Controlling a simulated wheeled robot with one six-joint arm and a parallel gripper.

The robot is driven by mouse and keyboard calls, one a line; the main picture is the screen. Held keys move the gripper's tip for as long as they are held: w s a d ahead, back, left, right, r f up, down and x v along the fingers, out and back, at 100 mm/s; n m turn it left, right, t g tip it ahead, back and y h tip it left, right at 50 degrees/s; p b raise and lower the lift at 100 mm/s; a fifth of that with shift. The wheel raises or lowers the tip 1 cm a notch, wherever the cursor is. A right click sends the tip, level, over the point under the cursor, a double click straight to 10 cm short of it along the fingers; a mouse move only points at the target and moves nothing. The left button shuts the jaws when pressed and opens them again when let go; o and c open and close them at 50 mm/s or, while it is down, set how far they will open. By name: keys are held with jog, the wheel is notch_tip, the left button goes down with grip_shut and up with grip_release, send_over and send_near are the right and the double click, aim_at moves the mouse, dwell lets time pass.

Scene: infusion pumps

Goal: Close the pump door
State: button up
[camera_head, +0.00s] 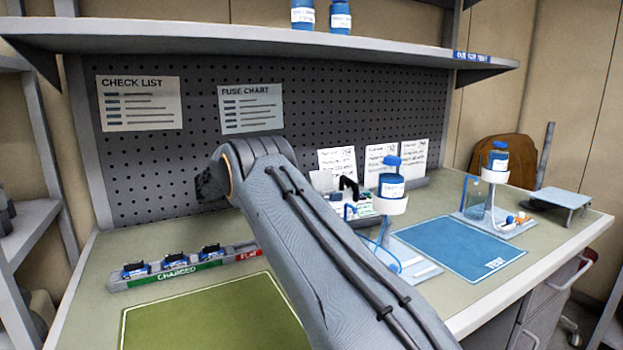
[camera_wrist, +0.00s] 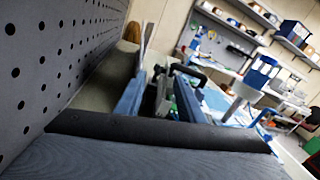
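The pump (camera_head: 366,208) stands on the bench near the pegboard, partly hidden behind my arm in the head view. Its black handle (camera_head: 348,186) and a green part show, with a white panel (camera_head: 322,181) beside it. In the wrist view the black handle (camera_wrist: 187,70) and green part lie ahead. A thin pale upright piece (camera_wrist: 147,42) stands left of them; I cannot tell if it is the door. My gripper (camera_wrist: 158,100) points toward the pump. Blue strips rise on both sides of it, but fingers and pump parts are hard to separate. My arm hides the gripper in the head view.
The pegboard (camera_head: 240,157) runs close along the left in the wrist view. A bottle stand (camera_head: 391,205) and blue mat (camera_head: 462,247) lie right of the pump. The charged-battery rack (camera_head: 176,275) and green mat (camera_head: 213,318) lie left. A shelf (camera_head: 230,36) hangs above.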

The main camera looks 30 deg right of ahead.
aim_at(314, 177)
jog(key=d, duration=0.2)
jog(key=d+p, duration=0.1)
jog(key=d, duration=0.1)
jog(key=s+d, duration=0.1)
jog(key=d, duration=0.2)
jog(key=shift+p, duration=0.3)
jog(key=shift+c, duration=0.4)
